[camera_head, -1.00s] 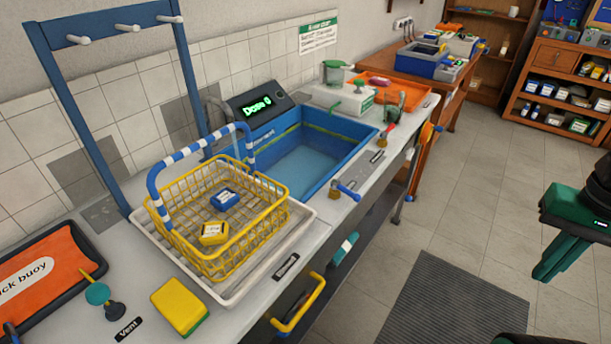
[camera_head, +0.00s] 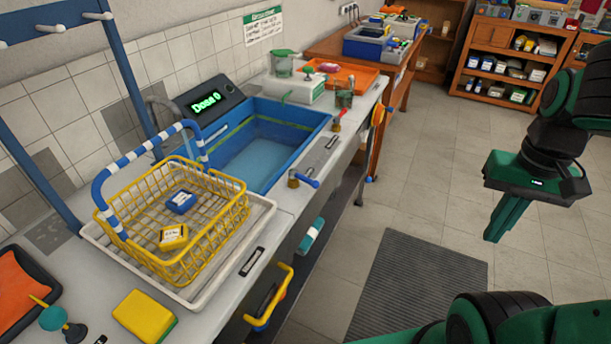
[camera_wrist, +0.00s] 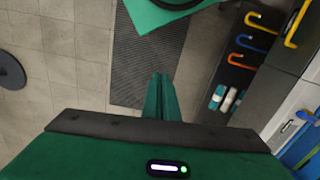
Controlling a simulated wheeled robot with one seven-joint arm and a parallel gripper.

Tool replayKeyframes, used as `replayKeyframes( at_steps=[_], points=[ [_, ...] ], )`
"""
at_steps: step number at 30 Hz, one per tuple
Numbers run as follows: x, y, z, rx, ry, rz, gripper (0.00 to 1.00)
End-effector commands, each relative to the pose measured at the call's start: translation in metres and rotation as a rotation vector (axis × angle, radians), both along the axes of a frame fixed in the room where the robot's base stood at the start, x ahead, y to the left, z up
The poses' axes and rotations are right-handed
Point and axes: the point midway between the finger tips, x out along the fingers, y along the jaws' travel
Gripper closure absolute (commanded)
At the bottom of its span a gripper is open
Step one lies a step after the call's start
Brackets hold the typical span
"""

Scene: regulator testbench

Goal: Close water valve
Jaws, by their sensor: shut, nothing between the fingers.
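A valve with a blue lever handle (camera_head: 306,181) sits on a brass body at the front edge of the bench, beside the blue basin (camera_head: 311,137). A second valve with a red handle (camera_head: 339,116) stands farther back along the same edge. The labels by them are too small to read, so I cannot tell by text which is the water valve. My gripper (camera_head: 496,236) is dark green, shut and empty, over the floor well right of the bench.
A yellow wire basket (camera_head: 238,219) with a blue-and-white striped handle stands in a white tray (camera_head: 262,216) left of the valves. A display (camera_head: 213,103) reads "Dose 0". Coloured hooks (camera_head: 275,298) stick out from the bench front.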

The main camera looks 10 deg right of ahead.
Motion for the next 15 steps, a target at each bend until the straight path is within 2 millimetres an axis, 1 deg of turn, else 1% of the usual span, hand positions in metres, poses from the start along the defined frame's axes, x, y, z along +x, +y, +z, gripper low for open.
replayKeyframes(
  at_steps=[1,2,5,8,15],
  points=[
    [-0.009,0.001,0.005,0.001,-0.014,0.005,1.00],
    [-0.008,0.001,0.006,0.003,-0.017,0.011,1.00],
    [0.007,0.003,0.009,0.012,-0.025,0.057,1.00],
    [0.033,0.009,0.012,0.033,-0.038,0.143,1.00],
    [0.114,0.037,0.020,0.117,-0.097,0.425,1.00]
  ],
)
